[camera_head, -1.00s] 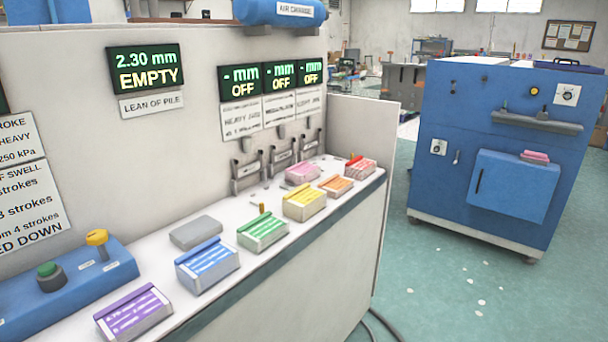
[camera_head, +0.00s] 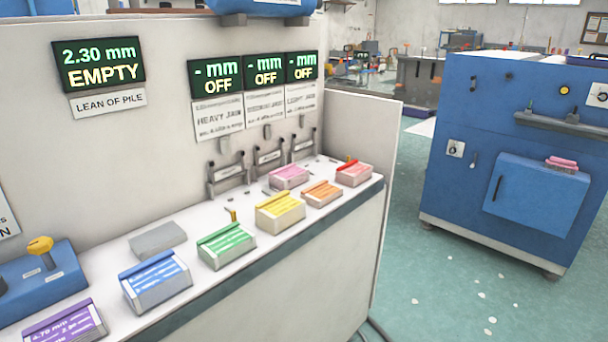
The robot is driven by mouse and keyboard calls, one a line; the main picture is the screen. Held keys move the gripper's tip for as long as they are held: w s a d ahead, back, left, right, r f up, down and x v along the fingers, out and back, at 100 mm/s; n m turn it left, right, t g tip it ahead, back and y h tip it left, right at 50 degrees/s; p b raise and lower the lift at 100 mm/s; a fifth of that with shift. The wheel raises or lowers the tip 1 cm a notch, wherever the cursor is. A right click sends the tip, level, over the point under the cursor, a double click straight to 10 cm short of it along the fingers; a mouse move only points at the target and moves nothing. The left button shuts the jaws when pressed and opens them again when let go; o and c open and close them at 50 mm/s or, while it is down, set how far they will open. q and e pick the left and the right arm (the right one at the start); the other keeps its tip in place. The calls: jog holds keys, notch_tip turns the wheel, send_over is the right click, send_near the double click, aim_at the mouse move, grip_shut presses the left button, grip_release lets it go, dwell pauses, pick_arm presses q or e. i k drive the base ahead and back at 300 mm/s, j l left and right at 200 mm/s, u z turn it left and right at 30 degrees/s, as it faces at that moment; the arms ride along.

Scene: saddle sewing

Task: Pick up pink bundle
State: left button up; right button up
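A pink bundle (camera_head: 289,176) lies on the white bench, behind the yellow and orange bundles and near the wall panel. It is a small block with a pink top and pale sides. Another small pink item (camera_head: 562,163) rests on top of the blue cabinet's door box; I cannot tell what it is. Neither of my grippers shows in the head view.
The white bench (camera_head: 222,283) also holds purple (camera_head: 62,327), blue (camera_head: 155,281), green (camera_head: 226,245), yellow (camera_head: 280,210), orange (camera_head: 322,193) and red (camera_head: 353,173) bundles. A grey block (camera_head: 158,239) lies behind the blue one. A blue cabinet (camera_head: 470,125) stands right; green floor (camera_head: 420,300) lies between.

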aim_at(288, 177)
jog(key=i+l, duration=0.2)
jog(key=l, duration=0.15)
jog(key=i+l, duration=0.2)
jog(key=l, duration=0.2)
jog(key=i+l, duration=0.15)
jog(key=l, duration=0.2)
jog(key=i+l, duration=0.2)
jog(key=l, duration=0.2)
